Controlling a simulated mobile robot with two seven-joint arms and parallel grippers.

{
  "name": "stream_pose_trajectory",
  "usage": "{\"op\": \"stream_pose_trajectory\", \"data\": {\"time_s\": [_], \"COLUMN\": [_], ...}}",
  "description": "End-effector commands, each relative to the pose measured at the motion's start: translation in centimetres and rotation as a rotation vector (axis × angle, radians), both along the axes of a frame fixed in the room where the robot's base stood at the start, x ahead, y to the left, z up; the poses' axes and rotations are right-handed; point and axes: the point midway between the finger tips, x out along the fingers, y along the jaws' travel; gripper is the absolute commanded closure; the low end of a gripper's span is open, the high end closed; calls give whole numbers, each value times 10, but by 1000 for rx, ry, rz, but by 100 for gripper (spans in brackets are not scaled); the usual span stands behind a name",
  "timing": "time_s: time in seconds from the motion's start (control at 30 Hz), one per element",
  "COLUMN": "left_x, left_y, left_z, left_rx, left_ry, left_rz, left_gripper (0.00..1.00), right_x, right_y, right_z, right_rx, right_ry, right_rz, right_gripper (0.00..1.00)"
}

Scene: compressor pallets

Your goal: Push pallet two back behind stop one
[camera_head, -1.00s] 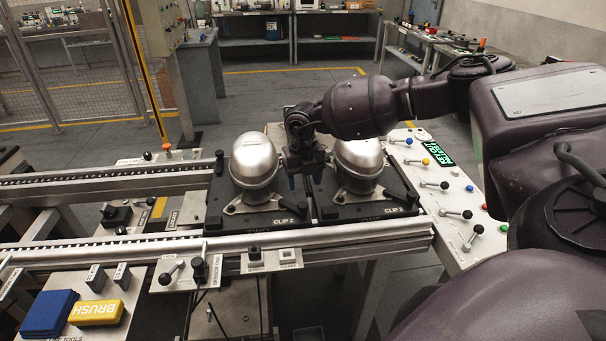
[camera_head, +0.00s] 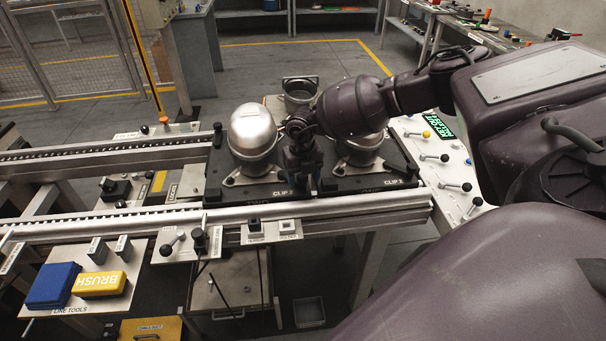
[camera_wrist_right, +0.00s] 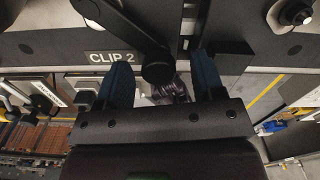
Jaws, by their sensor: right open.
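Two dark pallets sit side by side on the rails: a left pallet (camera_head: 222,196) and a right pallet (camera_head: 398,178). Each carries a silver dome-topped compressor, the left one (camera_head: 252,130) in clear view and the right one (camera_head: 358,150) partly behind my arm. My right gripper (camera_head: 303,182) points down near the pallets' meeting edges. In the right wrist view its blue fingers (camera_wrist_right: 163,82) are apart, with a black round knob (camera_wrist_right: 157,71) showing between them and a CLIP 2 label beside it. I cannot tell which part is stop one. My left gripper is out of view.
The front rail (camera_head: 140,222) runs left, with free track left of the pallets. A lever panel (camera_head: 432,150) stands to the right. A black post (camera_head: 217,130) stands at the far rail.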

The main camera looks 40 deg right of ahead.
Motion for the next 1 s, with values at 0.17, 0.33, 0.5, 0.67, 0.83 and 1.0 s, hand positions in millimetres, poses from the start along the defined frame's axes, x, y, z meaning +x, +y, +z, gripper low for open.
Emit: {"op": "stream_pose_trajectory", "data": {"time_s": [0.17, 0.33, 0.5, 0.67, 0.83, 1.0], "left_x": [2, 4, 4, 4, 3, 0], "left_y": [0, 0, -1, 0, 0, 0], "left_z": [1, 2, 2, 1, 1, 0], "left_rx": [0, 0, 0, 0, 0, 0], "left_ry": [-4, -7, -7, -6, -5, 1], "left_rz": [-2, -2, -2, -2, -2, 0], "left_gripper": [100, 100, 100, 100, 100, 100], "right_x": [0, 0, 0, 0, 0, 0], "right_y": [0, 0, 0, 0, 0, 0], "right_z": [0, 0, 0, 0, 0, 1], "right_rx": [0, 0, 1, 0, 1, 1], "right_ry": [0, 0, 0, 0, 0, 0], "right_rz": [0, 0, 0, 0, 0, 0], "right_gripper": [62, 88, 100, 100, 100, 100]}}
